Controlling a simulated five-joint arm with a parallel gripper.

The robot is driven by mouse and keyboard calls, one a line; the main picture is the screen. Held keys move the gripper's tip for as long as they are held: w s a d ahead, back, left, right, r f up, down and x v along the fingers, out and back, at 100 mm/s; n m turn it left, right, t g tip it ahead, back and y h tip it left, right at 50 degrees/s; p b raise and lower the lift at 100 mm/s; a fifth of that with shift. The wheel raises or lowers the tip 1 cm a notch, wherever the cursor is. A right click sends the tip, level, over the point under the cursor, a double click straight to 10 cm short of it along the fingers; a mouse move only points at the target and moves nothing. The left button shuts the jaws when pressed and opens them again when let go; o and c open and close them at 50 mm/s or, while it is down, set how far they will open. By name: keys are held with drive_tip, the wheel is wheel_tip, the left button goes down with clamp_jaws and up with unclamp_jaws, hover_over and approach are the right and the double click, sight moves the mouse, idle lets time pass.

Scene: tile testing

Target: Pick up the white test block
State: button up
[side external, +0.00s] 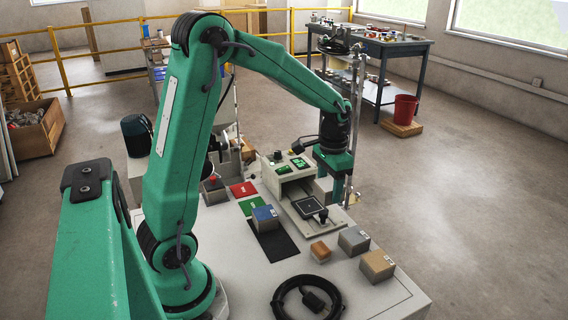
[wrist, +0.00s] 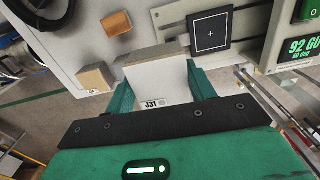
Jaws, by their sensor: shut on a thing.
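The white test block (wrist: 158,82), with a label reading J31, sits between the two green fingers of my gripper (wrist: 163,92) in the wrist view. The fingers are shut on its sides. In the side view my gripper (side external: 337,186) points down just right of the testing machine (side external: 293,172), near the table's far edge. The block is hard to make out there, partly hidden by the gripper and machine. A grey-brown face (wrist: 150,54) shows just beyond the white block in the wrist view; I cannot tell whether it belongs to it.
The machine's dark square plate (side external: 308,207) lies left of my gripper. A blue-topped block (side external: 265,217), a small orange block (side external: 320,250), a grey block (side external: 354,240) and a tan block (side external: 377,265) stand on the table. A black cable (side external: 307,298) lies coiled in front. A thin metal post (side external: 355,110) stands close behind my gripper.

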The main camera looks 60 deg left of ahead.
drive_tip(key=shift+d+r, duration=0.45)
drive_tip(key=shift+d, duration=0.25)
drive_tip(key=shift+s, duration=0.15)
drive_tip(key=shift+s+a+f, duration=0.2)
drive_tip(key=shift+s+f, duration=0.1)
drive_tip(key=shift+s, duration=0.2)
drive_tip(key=s+a+f, duration=0.1)
drive_tip(key=s+f, duration=0.4)
drive_tip(key=s, duration=0.7)
drive_tip(key=shift+s+a+f, duration=0.15)
drive_tip(key=shift+a, duration=0.15)
drive_tip(key=shift+f, duration=0.2)
drive_tip(key=shift+f, duration=3)
drive_tip(key=shift+f, duration=0.3)
